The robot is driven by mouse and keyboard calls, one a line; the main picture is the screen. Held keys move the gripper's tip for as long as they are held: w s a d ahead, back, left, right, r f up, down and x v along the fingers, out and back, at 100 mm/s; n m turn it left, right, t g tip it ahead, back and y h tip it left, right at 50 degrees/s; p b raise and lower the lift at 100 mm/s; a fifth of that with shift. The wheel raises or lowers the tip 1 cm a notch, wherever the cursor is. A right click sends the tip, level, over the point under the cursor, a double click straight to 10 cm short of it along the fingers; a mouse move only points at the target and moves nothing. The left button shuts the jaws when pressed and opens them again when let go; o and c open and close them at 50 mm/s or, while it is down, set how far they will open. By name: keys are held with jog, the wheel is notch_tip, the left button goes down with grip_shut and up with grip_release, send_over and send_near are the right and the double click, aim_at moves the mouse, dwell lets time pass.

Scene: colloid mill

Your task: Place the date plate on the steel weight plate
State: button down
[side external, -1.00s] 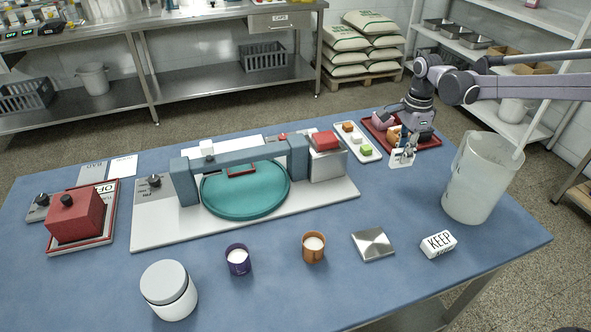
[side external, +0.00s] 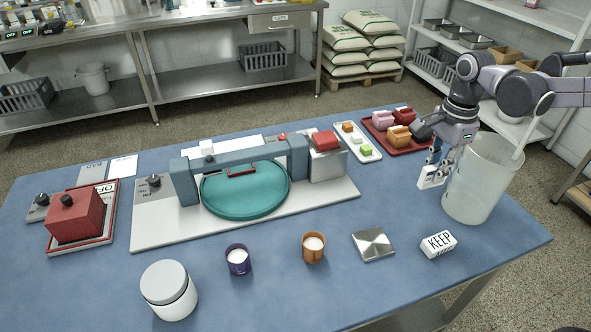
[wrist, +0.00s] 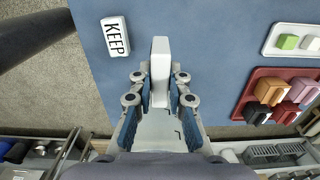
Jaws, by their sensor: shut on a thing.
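The white date plate (side external: 431,178) is held upright in my gripper (side external: 437,160), just left of the large bucket. It also shows in the wrist view (wrist: 160,62), clamped between both fingers (wrist: 160,88). Its printed face shows dark marks too small to read. The steel weight plate (side external: 373,244) is a shiny square lying on the blue table, to the front left of my gripper. Nothing lies on it. I cannot make it out in the wrist view.
The translucent bucket (side external: 484,182) with a stick stands close beside my gripper. A white KEEP block (side external: 438,244) lies right of the steel plate. An orange mug (side external: 313,248) stands left of it. The red tray (side external: 424,150) with colored blocks is behind.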

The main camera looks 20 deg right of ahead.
jog(key=s+a, duration=0.2)
jog(key=s, duration=0.2)
send_over(373, 242)
notch_tip(373, 242, down, 7)
jog(key=shift+f, duration=2.1)
jog(key=shift+f, duration=0.15)
jog(key=c, duration=1.3)
grip_release()
